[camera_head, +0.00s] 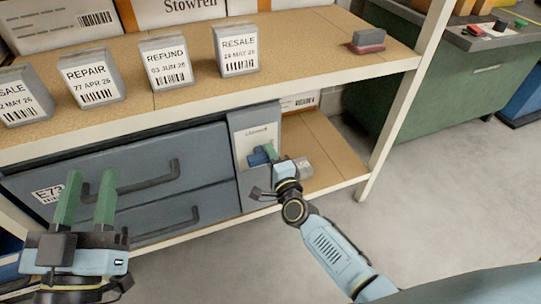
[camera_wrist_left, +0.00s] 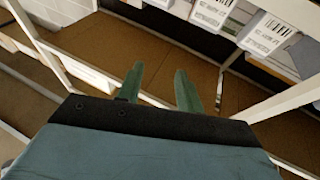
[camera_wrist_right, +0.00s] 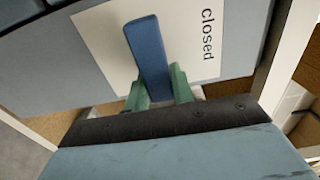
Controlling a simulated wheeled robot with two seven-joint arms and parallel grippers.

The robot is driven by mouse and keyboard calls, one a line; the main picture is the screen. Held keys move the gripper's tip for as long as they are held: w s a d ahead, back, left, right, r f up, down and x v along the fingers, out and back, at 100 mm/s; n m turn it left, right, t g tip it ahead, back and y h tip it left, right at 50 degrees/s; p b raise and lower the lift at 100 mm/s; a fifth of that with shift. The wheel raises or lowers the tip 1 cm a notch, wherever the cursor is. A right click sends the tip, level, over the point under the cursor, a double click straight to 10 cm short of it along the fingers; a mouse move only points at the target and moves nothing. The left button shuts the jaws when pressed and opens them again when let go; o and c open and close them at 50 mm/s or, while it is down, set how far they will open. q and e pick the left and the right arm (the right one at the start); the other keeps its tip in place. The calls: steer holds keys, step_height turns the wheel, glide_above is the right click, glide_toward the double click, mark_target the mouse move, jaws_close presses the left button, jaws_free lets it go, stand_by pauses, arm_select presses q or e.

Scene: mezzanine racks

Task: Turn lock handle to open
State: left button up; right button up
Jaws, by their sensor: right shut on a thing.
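The lock handle (camera_wrist_right: 150,60) is a blue bar on a white plate (camera_wrist_right: 105,40) marked "closed". In the head view the blue handle (camera_head: 259,156) shows at the right end of the grey drawer cabinet (camera_head: 215,150), partly hidden by my right gripper. My right gripper (camera_wrist_right: 160,88) is shut on the handle, with one green finger on each side of it. My left gripper (camera_head: 88,198) is open and empty in front of the cabinet's left part. The left wrist view shows its green fingers (camera_wrist_left: 160,88) apart with nothing between them.
Several small labelled boxes (camera_head: 168,62) stand on the upper shelf (camera_head: 300,50). A grey and red object (camera_head: 367,42) lies at its right end. Two drawer handles (camera_head: 150,222) stick out from the cabinet. A rack post (camera_head: 405,95) stands right of my right gripper; open floor lies beyond.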

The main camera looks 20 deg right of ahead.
steer(key=o, duration=1)
steer(key=shift+s, duration=0.1)
arm_select(q)
steer(key=s+a+f+g+y+p, duration=0.2)
steer(key=a+f+g+y+p, duration=0.1)
steer(key=f+g, duration=0.6)
steer(key=shift+a+f+y, duration=0.15)
steer(key=shift+f+y, duration=0.15)
steer(key=shift+f, duration=2)
arm_select(e)
steer(key=shift+s+d, duration=0.2)
steer(key=shift+s, duration=6.45)
arm_select(q)
steer(key=shift+s, duration=0.1)
